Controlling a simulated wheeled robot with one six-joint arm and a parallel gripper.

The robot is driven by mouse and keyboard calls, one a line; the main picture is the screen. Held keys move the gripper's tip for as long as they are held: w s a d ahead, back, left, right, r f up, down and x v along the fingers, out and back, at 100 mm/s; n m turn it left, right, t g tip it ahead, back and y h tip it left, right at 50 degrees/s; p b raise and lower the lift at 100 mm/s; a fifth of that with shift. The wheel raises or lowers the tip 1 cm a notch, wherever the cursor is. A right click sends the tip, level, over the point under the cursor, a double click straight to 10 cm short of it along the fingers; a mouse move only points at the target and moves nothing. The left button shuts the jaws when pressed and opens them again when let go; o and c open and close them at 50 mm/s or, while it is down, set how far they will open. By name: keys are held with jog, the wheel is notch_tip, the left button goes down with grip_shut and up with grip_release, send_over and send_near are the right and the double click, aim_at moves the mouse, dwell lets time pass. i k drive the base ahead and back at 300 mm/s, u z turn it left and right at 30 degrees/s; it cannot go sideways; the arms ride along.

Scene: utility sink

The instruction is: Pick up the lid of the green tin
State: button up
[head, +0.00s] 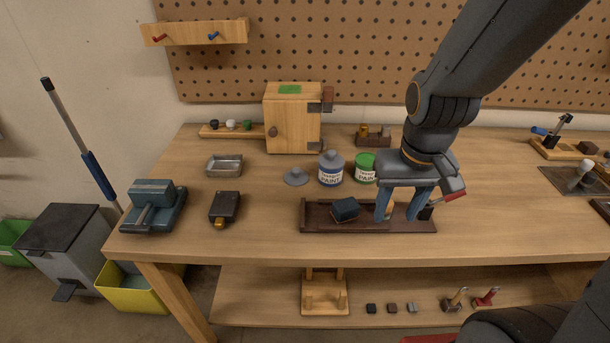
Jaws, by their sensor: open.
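The green tin (364,172) stands upright on the bench, with a white label reading PAINT and a green top; I cannot tell whether that top is open. A loose grey lid (296,178) with a small knob lies on the bench to the left of the blue tin (331,174). The blue tin is upright with a grey knobbed lid on it. My gripper (402,214) is open, pointing down over the right part of a dark brown tray, to the right of and nearer than the green tin. It partly hides a pale round object (389,211) there.
The brown tray (318,220) holds a dark block (345,209). A wooden box (291,123) stands behind the tins. A metal dish (224,166), a dark box (225,207) and a grey-green tool (153,207) are at left. Bare bench lies around the loose lid.

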aim_at(296, 177)
jog(key=k, duration=1.25)
jog(key=u, duration=0.9)
jog(key=i, duration=1.7)
jog(key=z, duration=1)
